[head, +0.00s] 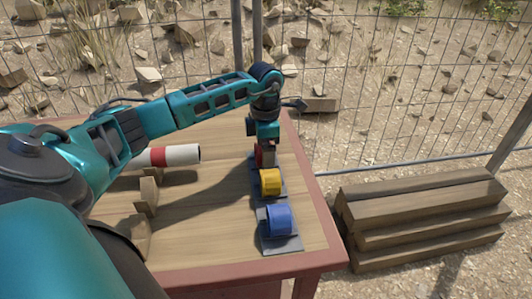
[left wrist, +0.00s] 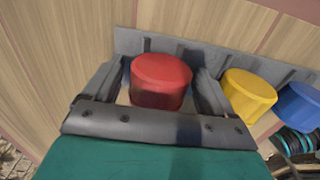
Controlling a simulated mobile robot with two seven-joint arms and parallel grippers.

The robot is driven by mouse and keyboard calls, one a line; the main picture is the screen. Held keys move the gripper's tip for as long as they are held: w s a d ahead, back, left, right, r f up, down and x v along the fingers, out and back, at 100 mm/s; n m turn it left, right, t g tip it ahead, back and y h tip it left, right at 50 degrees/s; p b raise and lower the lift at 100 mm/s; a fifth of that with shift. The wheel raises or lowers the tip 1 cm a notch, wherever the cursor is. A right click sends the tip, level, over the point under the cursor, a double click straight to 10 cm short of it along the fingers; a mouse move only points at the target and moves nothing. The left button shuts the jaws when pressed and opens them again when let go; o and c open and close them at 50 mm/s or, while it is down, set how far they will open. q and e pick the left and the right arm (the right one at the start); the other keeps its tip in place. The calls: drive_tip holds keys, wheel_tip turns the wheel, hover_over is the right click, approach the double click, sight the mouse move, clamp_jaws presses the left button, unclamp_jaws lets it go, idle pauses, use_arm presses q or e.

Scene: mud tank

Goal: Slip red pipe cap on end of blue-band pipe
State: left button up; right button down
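The red pipe cap (left wrist: 161,80) sits in the grey rack, at the left of a row of caps in the left wrist view. In the head view only a little of the red cap (head: 265,157) shows under my left gripper (head: 266,150). In the left wrist view my left gripper (left wrist: 163,88) is open, with one finger on each side of the red cap and small gaps showing. A white pipe with a red band (head: 182,154) lies at the left of the table, partly behind my arm. No blue-band pipe shows. My right gripper is not in view.
A yellow cap (head: 270,182) and a blue cap (head: 279,219) stand in the rack nearer the front. Wooden supports (head: 148,192) stand left of them on the table (head: 200,235). Stacked timber (head: 425,220) lies right of the table; a wire fence runs behind.

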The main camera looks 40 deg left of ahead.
use_arm(q)
drive_tip(key=c, duration=0.6)
drive_tip(key=shift+r+p, duration=0.4)
drive_tip(key=shift+r, duration=0.05)
drive_tip(key=shift+c, duration=0.2)
wheel_tip(320, 180, up, 4)
drive_tip(key=p, duration=0.3)
drive_tip(key=shift+r, duration=0.15)
drive_tip(key=shift+r+p, duration=1.3)
drive_tip(key=shift+r, duration=0.2)
drive_tip(key=shift+f, duration=0.1)
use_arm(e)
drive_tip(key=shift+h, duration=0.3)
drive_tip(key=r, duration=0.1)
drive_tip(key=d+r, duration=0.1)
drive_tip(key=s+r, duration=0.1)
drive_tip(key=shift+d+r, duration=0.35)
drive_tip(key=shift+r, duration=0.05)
use_arm(q)
drive_tip(key=shift+s, duration=0.1)
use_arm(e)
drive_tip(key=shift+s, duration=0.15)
